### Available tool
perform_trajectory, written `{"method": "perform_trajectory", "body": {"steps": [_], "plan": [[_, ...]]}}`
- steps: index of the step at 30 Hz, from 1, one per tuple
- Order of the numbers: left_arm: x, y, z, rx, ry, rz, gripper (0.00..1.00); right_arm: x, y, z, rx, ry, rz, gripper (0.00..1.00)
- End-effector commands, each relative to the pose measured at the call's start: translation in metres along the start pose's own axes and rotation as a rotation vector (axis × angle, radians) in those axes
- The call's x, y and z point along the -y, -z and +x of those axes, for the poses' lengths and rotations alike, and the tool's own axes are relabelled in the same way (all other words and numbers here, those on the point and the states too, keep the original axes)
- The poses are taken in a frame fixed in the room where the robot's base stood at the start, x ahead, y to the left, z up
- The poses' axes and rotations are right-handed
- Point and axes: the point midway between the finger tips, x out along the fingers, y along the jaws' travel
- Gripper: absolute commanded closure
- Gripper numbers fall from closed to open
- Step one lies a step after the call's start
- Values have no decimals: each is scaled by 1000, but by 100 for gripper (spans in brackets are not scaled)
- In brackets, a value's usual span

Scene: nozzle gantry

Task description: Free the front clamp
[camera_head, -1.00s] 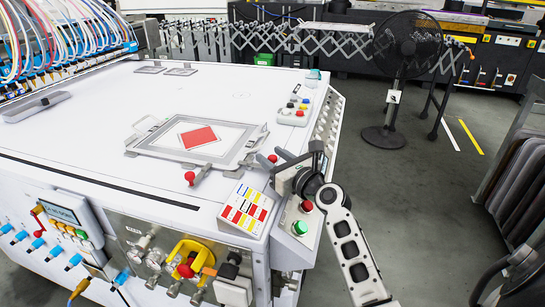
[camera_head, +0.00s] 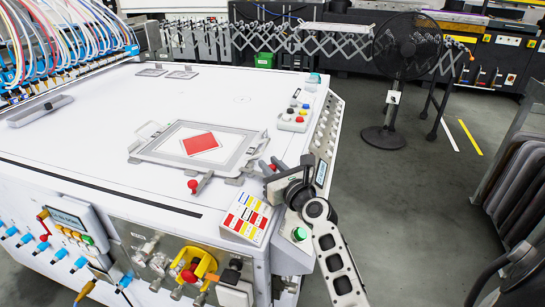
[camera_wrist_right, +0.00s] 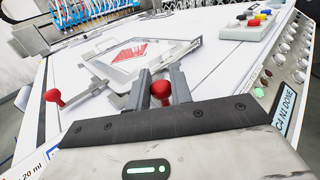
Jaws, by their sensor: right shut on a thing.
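A grey rectangular frame (camera_head: 148,155) lies on the white table with a white sheet bearing a red diamond (camera_head: 200,143). One clamp, with a red ball knob (camera_head: 193,185), sticks out from the frame's near edge. It also shows at the left in the right wrist view (camera_wrist_right: 53,96), clear of the gripper. A second red knob (camera_wrist_right: 161,90) is at the frame's right near corner. My right gripper (camera_head: 272,172) is shut on this second knob, with a finger on each side in the right wrist view. The clamp body beneath is partly hidden by the gripper. My left gripper is not in view.
A colour-marked card (camera_head: 245,215) and a green button (camera_head: 299,234) are near the table's front right corner. A button panel (camera_head: 292,118) stands at the right edge. A fan (camera_head: 405,45) stands on the floor beyond.

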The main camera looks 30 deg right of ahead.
Motion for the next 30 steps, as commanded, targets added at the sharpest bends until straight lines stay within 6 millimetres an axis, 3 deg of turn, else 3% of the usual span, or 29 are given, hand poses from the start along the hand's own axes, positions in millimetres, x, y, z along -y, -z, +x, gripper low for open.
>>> {"method": "perform_trajectory", "body": {"steps": [8,9,11,22,26,30], "plan": [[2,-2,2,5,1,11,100,0,0,0,0,6,-2,100],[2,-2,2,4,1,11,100,0,0,0,0,6,-2,76],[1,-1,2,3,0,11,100,0,0,0,0,6,-2,59],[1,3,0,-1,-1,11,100,0,0,-6,-1,6,-2,59],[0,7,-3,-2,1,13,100,0,0,-24,-4,7,-2,59],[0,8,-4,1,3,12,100,-1,0,-55,-4,7,-2,59]]}}
